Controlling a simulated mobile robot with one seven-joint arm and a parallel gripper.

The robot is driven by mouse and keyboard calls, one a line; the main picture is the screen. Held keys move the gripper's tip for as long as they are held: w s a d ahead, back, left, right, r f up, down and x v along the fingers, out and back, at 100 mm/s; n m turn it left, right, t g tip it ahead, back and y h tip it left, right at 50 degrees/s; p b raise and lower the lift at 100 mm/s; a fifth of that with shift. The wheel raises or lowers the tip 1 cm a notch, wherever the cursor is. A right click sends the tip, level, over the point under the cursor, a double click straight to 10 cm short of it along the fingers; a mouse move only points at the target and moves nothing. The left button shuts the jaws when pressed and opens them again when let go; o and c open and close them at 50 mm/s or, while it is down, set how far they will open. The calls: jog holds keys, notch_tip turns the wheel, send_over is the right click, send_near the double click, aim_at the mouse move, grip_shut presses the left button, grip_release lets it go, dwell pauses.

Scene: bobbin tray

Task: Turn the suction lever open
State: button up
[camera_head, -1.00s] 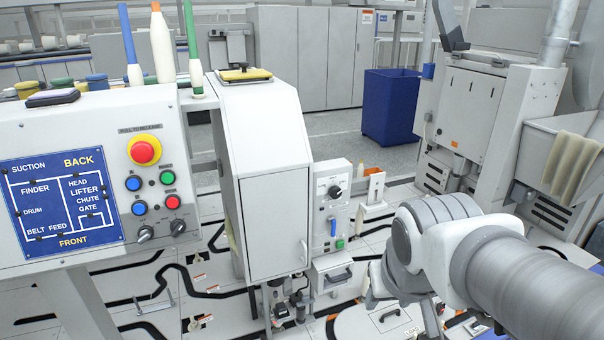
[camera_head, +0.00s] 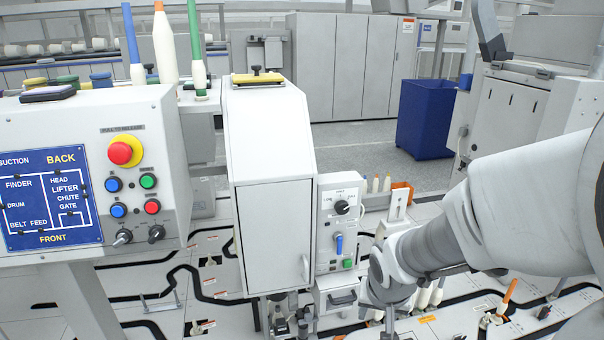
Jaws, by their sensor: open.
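A small white control box (camera_head: 325,208) stands right of the tall white cabinet. It has a black knob (camera_head: 342,207), a blue lever-shaped handle (camera_head: 339,245) hanging straight down, and a green button (camera_head: 347,263). No label I can read marks any part as the suction lever. The word SUCTION shows only on the blue diagram panel (camera_head: 50,240) at left, partly cut off. My gripper (camera_head: 389,318) is at the bottom centre, below my wrist and right of the box. It is open, its fingers mostly hidden, and it appears apart from the blue handle.
The tall white cabinet (camera_head: 275,190) stands left of the box. The left console has a red stop button (camera_head: 121,153) and two black levers or switches (camera_head: 140,236). A blue bin (camera_head: 425,118) stands behind.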

jog(key=w+f+m+y+b, duration=0.25)
jog(key=f+m, duration=0.25)
jog(key=f, duration=0.9)
jog(key=m+t+y+b, duration=0.3)
jog(key=m+t, duration=1)
jog(key=m, duration=1.3)
send_near(340, 248)
jog(key=shift+h, duration=0.45)
jog(key=x, duration=0.4)
jog(key=b+x, duration=0.1)
jog(key=x, duration=0.3)
jog(key=shift+w+a, duration=0.1)
jog(key=shift+a, duration=0.15)
grip_shut()
